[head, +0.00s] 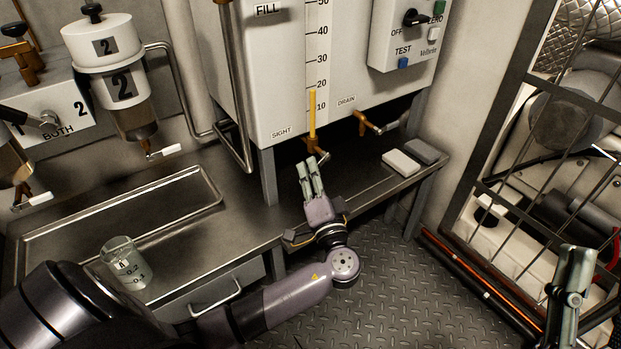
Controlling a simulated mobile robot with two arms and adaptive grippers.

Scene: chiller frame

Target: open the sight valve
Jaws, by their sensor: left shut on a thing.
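The sight valve (313,145) is a small brass valve under the tank, just right of the SIGHT label and below the sight gauge (312,112), whose yellow column stands a little below the 20 mark. A pale lever tip shows at the valve's lower right. My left gripper (309,166) reaches up from below, shut at the valve's lever; its fingers partly hide the grip. My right gripper (572,270) is at the lower right, away from the valve; whether its fingers are apart is unclear.
The drain valve (365,124) with its own lever sits right of the sight valve. A glass beaker (127,262) stands on the bench at left. Two pads (401,163) lie on the bench at right. A barred guard (510,165) stands beyond the open floor.

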